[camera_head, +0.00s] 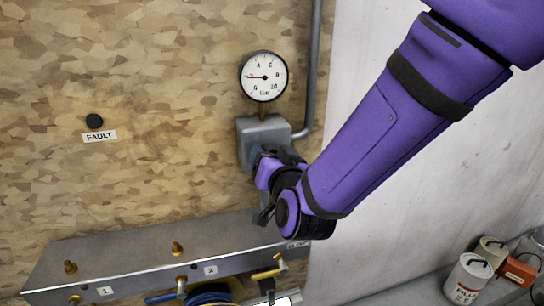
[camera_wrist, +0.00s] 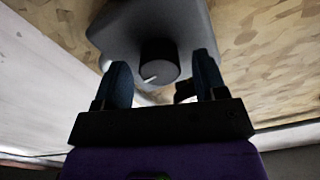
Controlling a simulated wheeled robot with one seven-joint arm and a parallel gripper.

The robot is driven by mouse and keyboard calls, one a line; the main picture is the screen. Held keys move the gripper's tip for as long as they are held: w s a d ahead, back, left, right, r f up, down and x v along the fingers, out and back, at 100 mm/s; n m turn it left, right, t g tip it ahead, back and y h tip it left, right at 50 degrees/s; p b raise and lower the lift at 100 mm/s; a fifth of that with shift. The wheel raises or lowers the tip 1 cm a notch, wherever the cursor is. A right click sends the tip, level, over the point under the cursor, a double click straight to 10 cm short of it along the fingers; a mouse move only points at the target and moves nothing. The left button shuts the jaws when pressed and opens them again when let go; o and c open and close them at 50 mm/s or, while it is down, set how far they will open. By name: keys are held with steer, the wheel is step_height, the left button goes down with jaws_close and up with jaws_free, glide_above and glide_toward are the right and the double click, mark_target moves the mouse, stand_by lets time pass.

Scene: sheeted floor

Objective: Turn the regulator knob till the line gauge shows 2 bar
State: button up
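The line gauge (camera_head: 264,76) is a round white dial above the grey regulator body (camera_head: 247,131). Its needle points left, between the 0 and the A mark; the exact reading is too small to tell. In the wrist view the regulator knob (camera_wrist: 159,60) is a dark cylinder with a white pointer line towards the lower left. My gripper (camera_wrist: 161,65) is open, with one blue finger on each side of the knob. A gap shows between the knob and each finger. In the head view my wrist hides the knob.
Below, a grey ledge (camera_head: 150,243) carries brass fittings, numbered labels and a yellow-handled valve (camera_head: 268,273). A FAULT label (camera_head: 99,136) sits under a black button at left. A pipe (camera_head: 312,70) runs up the board beside the gauge. Cans (camera_head: 468,280) stand at lower right.

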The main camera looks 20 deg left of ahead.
steer(key=shift+s, duration=0.1)
steer(key=v, duration=1)
steer(key=shift+s+d, duration=0.2)
steer(key=shift+s, duration=0.1)
